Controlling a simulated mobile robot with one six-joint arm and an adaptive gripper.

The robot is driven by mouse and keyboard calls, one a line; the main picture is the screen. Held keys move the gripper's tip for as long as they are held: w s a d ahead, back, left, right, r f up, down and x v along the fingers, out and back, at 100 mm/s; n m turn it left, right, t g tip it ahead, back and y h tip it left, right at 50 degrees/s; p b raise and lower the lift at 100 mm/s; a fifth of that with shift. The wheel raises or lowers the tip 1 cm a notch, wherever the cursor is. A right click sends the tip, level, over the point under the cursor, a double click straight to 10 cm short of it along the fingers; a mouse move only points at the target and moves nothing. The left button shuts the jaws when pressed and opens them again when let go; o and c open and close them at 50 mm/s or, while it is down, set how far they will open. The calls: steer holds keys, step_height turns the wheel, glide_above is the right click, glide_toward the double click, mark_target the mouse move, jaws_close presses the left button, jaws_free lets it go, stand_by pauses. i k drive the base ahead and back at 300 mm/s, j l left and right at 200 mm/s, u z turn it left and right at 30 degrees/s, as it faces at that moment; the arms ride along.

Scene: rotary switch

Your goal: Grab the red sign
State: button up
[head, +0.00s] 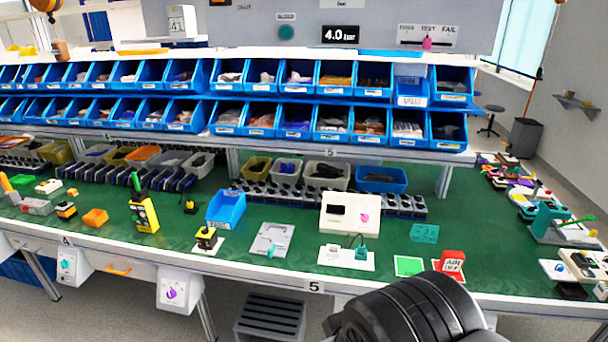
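The red sign (451,263) stands near the front edge of the green workbench (300,270), to the right of centre in the head view. It is a small upright red block with a white lettered face; the top word reads like "AIR", the rest is too small to read surely. A black rounded part of my arm shows at the bottom right, just below and in front of the sign. It appears close to the sign's lower edge, but I cannot tell the distance. My gripper's fingers are not visible.
A green square plate (408,265) lies just left of the sign. A white box with a pink knob (349,213) and a teal block (424,233) stand behind. Blue bins (340,75) fill the rear shelves. Bare green surface lies right of the sign.

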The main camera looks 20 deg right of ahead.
mark_target(451, 262)
steer(key=z, duration=1.7)
steer(key=i+j+u, duration=0.25)
steer(key=i, duration=0.55)
steer(key=i+j+u, duration=0.2)
steer(key=i, duration=0.6)
steer(key=l, duration=0.1)
